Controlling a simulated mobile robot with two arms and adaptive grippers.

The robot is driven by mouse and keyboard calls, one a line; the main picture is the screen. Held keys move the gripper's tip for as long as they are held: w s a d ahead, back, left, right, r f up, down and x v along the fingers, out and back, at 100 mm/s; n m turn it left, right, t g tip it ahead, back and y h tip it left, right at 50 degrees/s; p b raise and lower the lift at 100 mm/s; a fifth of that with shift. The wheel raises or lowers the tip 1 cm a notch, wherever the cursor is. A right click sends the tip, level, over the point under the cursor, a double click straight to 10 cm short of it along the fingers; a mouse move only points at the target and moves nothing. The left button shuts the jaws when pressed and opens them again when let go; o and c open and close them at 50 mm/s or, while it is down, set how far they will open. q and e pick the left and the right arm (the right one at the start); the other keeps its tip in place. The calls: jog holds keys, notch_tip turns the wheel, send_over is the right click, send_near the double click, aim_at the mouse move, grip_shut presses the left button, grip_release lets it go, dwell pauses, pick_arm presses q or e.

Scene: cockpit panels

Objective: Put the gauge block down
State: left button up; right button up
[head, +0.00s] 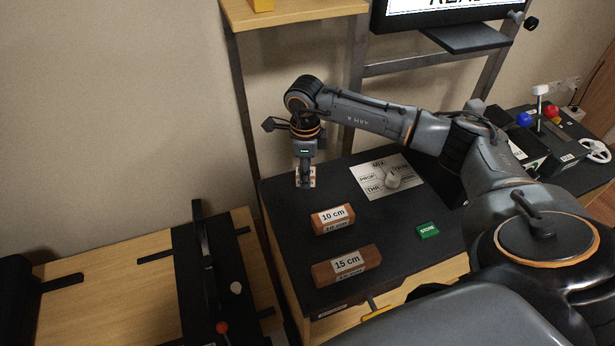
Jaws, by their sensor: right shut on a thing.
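My right gripper (305,180) points down at the far left corner of the black panel top and is shut on a small gauge block (299,183). The block has a white label, mostly hidden by the fingers. I cannot tell whether its underside touches the panel. A brown gauge block marked 10 cm (333,219) lies nearer to me, and a longer one marked 15 cm (346,266) lies at the front left of the panel. My left gripper is not in view.
A white plate with a selector knob (393,177) is right of the held block. A green button (428,230) is on the panel's front right part. A lever panel (187,278) stands at the left. A frame post (240,110) rises behind the gripper.

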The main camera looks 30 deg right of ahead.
jog(key=shift+w+d+f, duration=0.15)
jog(key=shift+d+f, duration=0.2)
jog(key=shift+f, duration=0.1)
notch_tip(320, 180, down, 3)
jog(key=shift+d+f+p, duration=0.1)
jog(key=shift+p, duration=0.2)
jog(key=shift+w+f, duration=0.1)
jog(key=shift+f, duration=0.15)
jog(key=o, duration=1.1)
jog(key=shift+o, duration=0.2)
